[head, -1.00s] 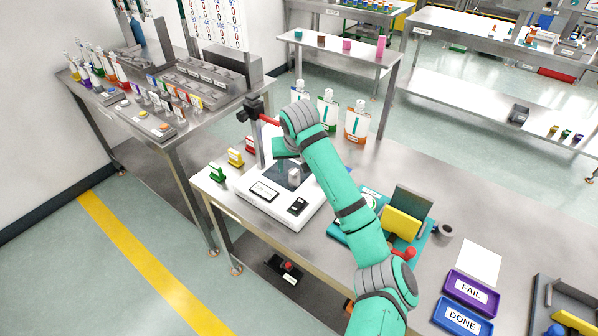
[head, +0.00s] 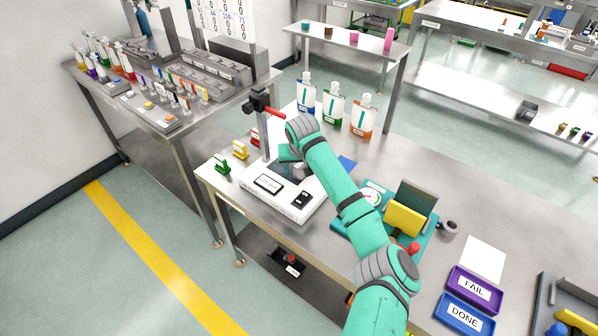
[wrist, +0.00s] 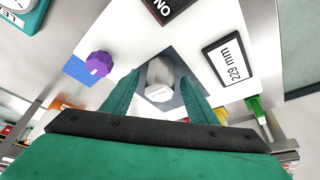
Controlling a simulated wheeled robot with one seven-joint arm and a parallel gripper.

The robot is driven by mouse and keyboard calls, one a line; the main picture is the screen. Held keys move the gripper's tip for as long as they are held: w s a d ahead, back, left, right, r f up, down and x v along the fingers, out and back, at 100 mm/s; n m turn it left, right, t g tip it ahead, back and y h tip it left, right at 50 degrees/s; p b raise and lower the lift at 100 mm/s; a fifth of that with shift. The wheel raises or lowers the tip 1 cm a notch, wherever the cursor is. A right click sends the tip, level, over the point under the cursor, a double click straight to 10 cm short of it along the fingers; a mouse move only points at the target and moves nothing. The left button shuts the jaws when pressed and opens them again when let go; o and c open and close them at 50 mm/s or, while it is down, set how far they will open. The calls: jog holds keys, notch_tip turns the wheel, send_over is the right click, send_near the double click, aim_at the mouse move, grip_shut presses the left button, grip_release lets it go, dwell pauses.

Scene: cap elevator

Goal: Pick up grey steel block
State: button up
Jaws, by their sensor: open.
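The grey steel block (wrist: 160,75) is a light grey upright piece with a pale labelled end. It stands on the dark plate of a white measuring device (head: 262,203). In the wrist view it lies between the two green fingers of my gripper (wrist: 160,84), with visible gaps on both sides. My gripper is open and not closed on anything. In the head view my gripper (head: 290,153) is just above the block (head: 300,171), which is partly hidden by my arm.
The device's post with a red-tipped arm (head: 268,112) rises close beside my gripper. A purple knob (wrist: 99,63) and a display reading 229 mm (wrist: 228,57) are near the fingers. Bottles (head: 333,108) stand behind. A teal fixture (head: 352,228) is to the right.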

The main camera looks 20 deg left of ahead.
jog(key=shift+w+f, duration=0.1)
grip_shut()
dwell(0.3)
